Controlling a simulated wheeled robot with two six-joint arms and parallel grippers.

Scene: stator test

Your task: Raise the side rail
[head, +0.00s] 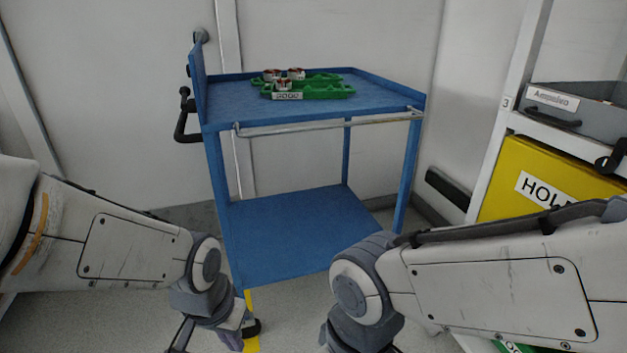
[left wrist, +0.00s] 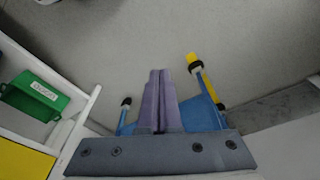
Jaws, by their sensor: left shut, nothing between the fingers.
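The side rail (head: 330,123) is a thin grey metal bar along the near side of the blue cart (head: 285,115). It sits low, just below the edge of the top tray. My left gripper (left wrist: 160,72) shows in the left wrist view with its purple fingers shut and empty. In the head view it is low at the bottom edge, near the cart's near leg and well below the rail; its tips are hard to make out. My right wrist is at the bottom centre, and its fingers are out of the frame.
Green trays (head: 315,90) with several metal parts stand on the cart top. The lower shelf (head: 290,235) is empty. A black handle (head: 184,118) is on the cart's left end. A white rack with a grey bin (head: 580,112) and a yellow bin (head: 510,165) stands right.

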